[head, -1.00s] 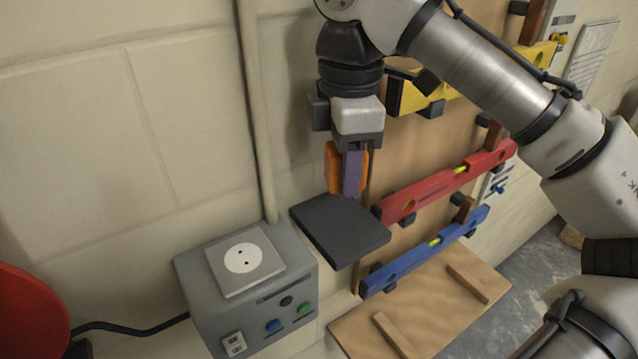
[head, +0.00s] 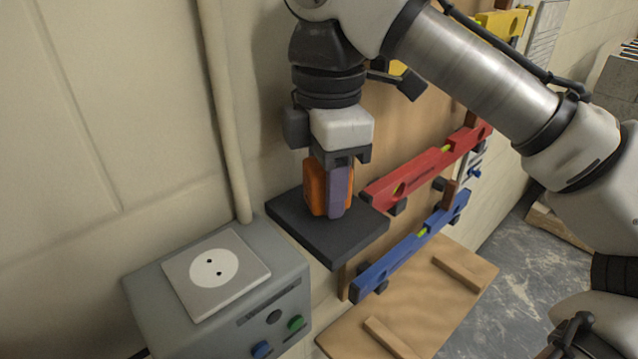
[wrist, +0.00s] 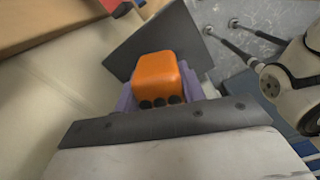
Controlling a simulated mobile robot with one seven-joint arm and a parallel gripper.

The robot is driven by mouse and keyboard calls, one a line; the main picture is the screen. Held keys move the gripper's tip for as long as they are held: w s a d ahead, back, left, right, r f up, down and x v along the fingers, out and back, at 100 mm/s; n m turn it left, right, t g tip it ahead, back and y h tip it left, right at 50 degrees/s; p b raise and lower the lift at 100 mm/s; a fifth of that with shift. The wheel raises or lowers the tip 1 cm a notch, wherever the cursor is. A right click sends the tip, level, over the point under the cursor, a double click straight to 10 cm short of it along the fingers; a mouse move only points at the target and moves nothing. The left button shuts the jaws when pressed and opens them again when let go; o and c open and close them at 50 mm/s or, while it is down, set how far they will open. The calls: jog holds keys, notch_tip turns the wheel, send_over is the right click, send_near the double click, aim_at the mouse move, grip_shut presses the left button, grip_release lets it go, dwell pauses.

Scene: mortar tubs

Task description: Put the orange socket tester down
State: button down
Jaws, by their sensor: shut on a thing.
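The orange socket tester (head: 314,188) is upright between the purple fingers of my gripper (head: 338,195), which is shut on it. In the head view its lower end is at the surface of a small dark grey shelf (head: 340,238); I cannot tell for sure whether it touches. In the wrist view the orange tester (wrist: 158,78) sits between the fingers, with the dark shelf (wrist: 190,35) behind it. The finger nearest the head camera hides part of the tester.
A red level (head: 425,165) and a blue level (head: 410,248) hang on the board to the right. A wooden board (head: 420,305) lies below.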

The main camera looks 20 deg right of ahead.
jog(key=shift+s+r, duration=0.1)
jog(key=shift+s, duration=0.1)
jog(key=shift+w+f, duration=0.1)
jog(key=shift+f, duration=0.55)
jog(key=c, duration=0.9)
grip_release()
jog(key=shift+o, duration=0.2)
jog(key=shift+r, duration=0.1)
